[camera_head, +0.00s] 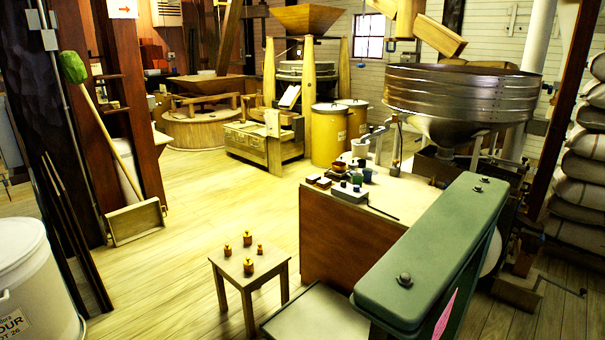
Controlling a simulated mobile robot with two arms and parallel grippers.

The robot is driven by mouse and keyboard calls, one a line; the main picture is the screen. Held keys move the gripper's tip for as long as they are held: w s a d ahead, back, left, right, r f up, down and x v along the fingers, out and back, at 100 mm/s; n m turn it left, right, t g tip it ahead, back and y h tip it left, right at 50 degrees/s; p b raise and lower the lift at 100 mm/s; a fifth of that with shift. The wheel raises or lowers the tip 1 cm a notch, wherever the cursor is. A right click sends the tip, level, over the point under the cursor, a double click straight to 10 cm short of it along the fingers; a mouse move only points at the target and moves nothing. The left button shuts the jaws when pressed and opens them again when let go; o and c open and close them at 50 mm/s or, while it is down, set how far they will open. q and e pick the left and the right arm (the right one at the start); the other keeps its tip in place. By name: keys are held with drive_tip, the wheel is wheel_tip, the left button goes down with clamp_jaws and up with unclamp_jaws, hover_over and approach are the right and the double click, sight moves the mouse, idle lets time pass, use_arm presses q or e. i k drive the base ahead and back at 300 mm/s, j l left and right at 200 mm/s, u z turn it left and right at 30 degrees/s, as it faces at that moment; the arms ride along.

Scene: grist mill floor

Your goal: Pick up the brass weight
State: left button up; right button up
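Several small brass weights stand upright on a small square wooden stool (238,262) in the lower middle of the head view. One brass weight (249,267) is at the front of the group. Another weight (226,250) is at the left, one (248,238) at the back, and a smaller-looking one (260,250) at the right. They stand apart from each other, and nothing touches them. The frame does not show which one the task means. Neither of my grippers is in view.
A pale flat-topped piece (318,318) and a long green bolted housing (435,255) stand right of the stool. Behind is a wooden counter (335,235) with small pots and boxes. A white flour bin (35,285) stands at left. Floor (165,275) left of the stool is clear.

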sight(228, 251)
drive_tip(key=i+j+z, duration=0.1)
drive_tip(key=j, duration=0.25)
drive_tip(key=i+j+z, duration=0.1)
drive_tip(key=i+j, duration=0.15)
drive_tip(key=i+j+z, duration=0.1)
drive_tip(key=j, duration=0.4)
drive_tip(key=i+j+z, duration=0.1)
drive_tip(key=j, duration=0.3)
drive_tip(key=i+j+z, duration=0.1)
drive_tip(key=j, duration=0.3)
drive_tip(key=i+j+z, duration=0.1)
drive_tip(key=j, duration=0.3)
drive_tip(key=i+j+z, duration=0.1)
drive_tip(key=j, duration=0.35)
drive_tip(key=i, duration=0.1)
